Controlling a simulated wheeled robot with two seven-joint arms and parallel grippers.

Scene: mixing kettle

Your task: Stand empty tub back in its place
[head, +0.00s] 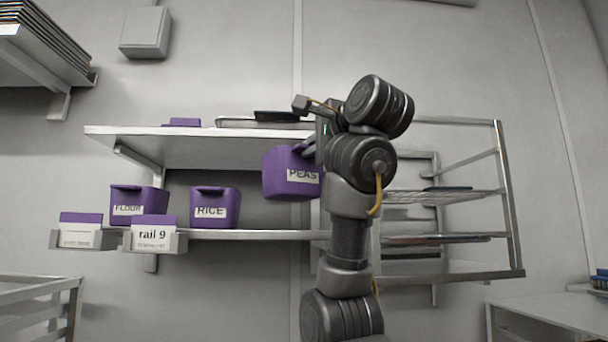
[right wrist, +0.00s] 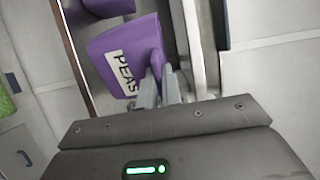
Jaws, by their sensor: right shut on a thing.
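The purple tub labelled PEAS (head: 283,174) is held in the air by my right gripper (head: 309,150), just above the lower shelf (head: 270,235) and to the right of the RICE tub. It looks slightly tilted in the head view. In the right wrist view the PEAS tub (right wrist: 128,55) sits between the grey fingers of my right gripper (right wrist: 160,85), which are shut on its wall. The inside of the tub cannot be seen. My left gripper is not in view.
Purple tubs labelled FLOUR (head: 137,201) and RICE (head: 214,208) stand on the lower shelf. Two card holders, one reading rail 9 (head: 153,235), hang at its front edge. An upper shelf (head: 190,150) overhangs. A wire rack (head: 450,197) stands at right.

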